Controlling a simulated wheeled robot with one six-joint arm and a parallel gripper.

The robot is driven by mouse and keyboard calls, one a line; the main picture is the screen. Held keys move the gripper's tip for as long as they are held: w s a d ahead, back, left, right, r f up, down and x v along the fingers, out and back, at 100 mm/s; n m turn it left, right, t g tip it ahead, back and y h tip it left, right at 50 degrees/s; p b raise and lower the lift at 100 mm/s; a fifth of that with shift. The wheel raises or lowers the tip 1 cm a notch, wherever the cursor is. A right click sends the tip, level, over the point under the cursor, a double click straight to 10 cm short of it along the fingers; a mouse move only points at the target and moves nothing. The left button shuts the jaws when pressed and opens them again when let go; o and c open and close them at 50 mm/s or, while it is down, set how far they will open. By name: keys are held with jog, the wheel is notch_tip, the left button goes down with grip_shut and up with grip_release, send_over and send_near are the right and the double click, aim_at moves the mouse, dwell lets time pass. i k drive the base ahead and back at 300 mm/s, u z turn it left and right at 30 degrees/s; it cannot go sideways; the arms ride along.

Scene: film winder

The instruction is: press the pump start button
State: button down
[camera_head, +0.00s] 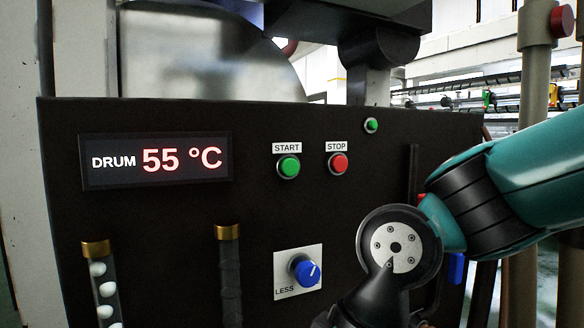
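A green round button (288,167) sits on the dark panel, under a white label reading START (287,148). A red round button (338,163) is to its right, under a label reading STOP (336,146). A smaller green button or lamp (371,125) is higher up to the right, with no label that I can see. None of the labels in view says pump. My teal and black arm comes in from the right, and its lower wrist part runs off the bottom edge. My gripper is out of view. Neither labelled button is covered.
The dark panel (190,215) carries a display reading DRUM 55 °C (156,161). A blue knob (305,271) on a white plate marked LESS protrudes just left of my wrist. Two brass-capped tubes (96,249) (227,232) stand at the lower left. A blue part (457,268) shows behind my arm.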

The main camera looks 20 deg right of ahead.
aim_at(290, 167)
jog(key=u, duration=2.25)
jog(key=k, duration=0.7)
jog(key=z, duration=2.7)
